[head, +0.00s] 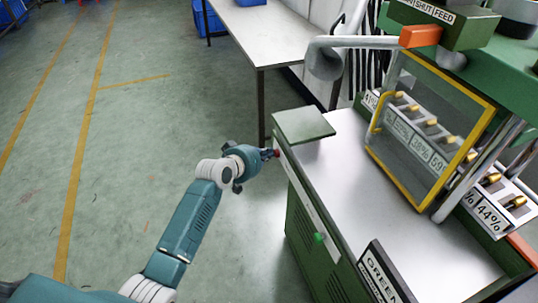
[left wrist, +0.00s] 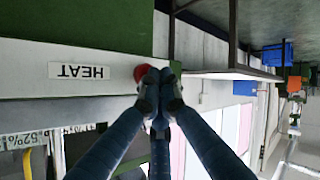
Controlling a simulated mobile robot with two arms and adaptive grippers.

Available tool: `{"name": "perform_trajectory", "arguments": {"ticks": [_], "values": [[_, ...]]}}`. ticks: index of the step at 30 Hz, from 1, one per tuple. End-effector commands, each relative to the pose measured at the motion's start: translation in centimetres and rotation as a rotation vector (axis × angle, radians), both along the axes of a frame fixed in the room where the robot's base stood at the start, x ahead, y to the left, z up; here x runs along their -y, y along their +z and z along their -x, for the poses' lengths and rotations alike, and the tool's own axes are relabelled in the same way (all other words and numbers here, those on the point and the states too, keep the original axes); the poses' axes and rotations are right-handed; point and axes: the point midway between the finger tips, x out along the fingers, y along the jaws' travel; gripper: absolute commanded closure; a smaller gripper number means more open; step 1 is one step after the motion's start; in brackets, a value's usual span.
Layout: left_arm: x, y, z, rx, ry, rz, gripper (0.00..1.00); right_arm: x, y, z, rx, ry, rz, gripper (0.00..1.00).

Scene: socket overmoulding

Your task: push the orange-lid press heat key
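The press (head: 350,190) is a green machine with a steel worktop; an orange block (head: 420,36) sits on its upper part. A red key (head: 277,153) sticks out of the pale strip on the press's front edge. In the left wrist view the red key (left wrist: 141,72) is beside an upside-down HEAT label (left wrist: 79,71). My left gripper (head: 269,154) is at the red key; its fingertips (left wrist: 158,77) are together and partly cover it. I cannot tell whether the key is pressed in. My right gripper is not in view.
A yellow-framed guard (head: 435,120) stands over the worktop. A grey table (head: 262,35) stands behind. The floor at left is clear.

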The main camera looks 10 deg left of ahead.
Motion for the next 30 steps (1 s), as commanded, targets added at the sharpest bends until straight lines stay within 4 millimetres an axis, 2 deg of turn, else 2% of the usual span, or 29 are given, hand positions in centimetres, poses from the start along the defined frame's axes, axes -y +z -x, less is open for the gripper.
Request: {"name": "perform_trajectory", "arguments": {"ticks": [1, 17, 30], "values": [[1.1, 0.9, -0.3, 0.016, -0.011, 0.017, 1.00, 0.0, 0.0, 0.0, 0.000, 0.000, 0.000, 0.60], [1.1, 1.2, -0.3, 0.021, -0.011, 0.017, 1.00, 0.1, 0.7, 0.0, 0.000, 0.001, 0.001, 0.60], [-2.6, 0.8, 2.2, 0.012, -0.007, 0.011, 1.00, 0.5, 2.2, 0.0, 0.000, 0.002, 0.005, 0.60]]}}
